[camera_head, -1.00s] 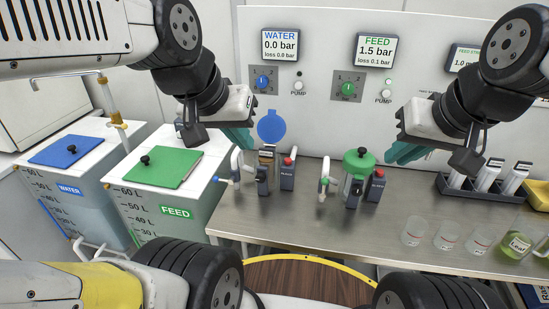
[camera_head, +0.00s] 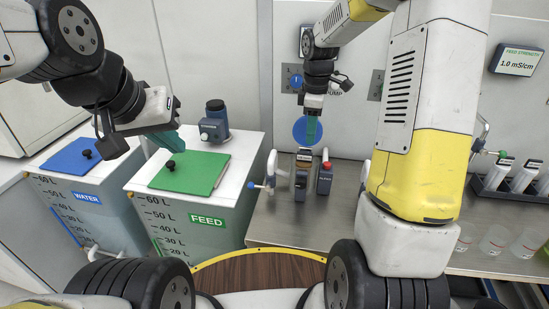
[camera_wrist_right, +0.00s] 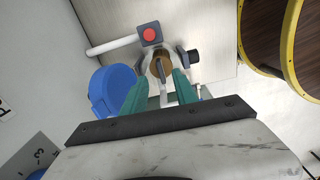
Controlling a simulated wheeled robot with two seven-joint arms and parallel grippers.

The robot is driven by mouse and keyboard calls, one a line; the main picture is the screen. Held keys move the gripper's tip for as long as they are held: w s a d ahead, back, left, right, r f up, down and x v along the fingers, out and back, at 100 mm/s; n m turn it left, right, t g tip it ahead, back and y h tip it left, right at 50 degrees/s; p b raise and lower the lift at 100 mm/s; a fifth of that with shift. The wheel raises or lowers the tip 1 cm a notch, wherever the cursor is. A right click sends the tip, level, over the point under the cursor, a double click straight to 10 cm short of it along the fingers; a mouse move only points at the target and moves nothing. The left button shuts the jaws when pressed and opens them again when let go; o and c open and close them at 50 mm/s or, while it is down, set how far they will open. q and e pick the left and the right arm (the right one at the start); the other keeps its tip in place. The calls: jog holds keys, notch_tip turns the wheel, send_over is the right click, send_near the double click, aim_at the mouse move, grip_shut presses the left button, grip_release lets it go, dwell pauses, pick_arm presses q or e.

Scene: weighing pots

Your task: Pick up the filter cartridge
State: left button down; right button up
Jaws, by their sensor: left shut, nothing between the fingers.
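The filter cartridge, a brown round top with a grey upright handle, sits in the open housing in the right wrist view (camera_wrist_right: 155,64). In the head view its top shows just above the housing (camera_head: 301,181) on the steel bench. The blue lid (camera_wrist_right: 112,90) is swung open beside it. My right gripper (camera_head: 311,138) points down over the housing. In the right wrist view its teal fingers (camera_wrist_right: 163,80) are apart, one on each side of the handle; whether they touch it I cannot tell. My left gripper (camera_head: 168,139) is shut and empty above the green-lidded FEED tank.
A dark blue device (camera_head: 214,124) stands on the FEED tank (camera_head: 207,240) behind the green lid. A block with a red button (camera_head: 325,178) stands right of the housing. Several clear cups and a rack (camera_head: 492,190) are at the right. My right arm hides the bench's middle.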

aim_at(305, 153)
jog(key=shift+w+a+f, duration=0.3)
jog(key=shift+w+f, duration=0.05)
jog(key=shift+f, duration=0.15)
jog(key=shift+w+a+f+n, duration=0.1)
jog(key=shift+f+n, duration=0.2)
jog(key=shift+f, duration=0.05)
jog(key=f, duration=0.7)
jog(key=shift+a, duration=0.3)
jog(key=shift+c, duration=0.4)
grip_shut()
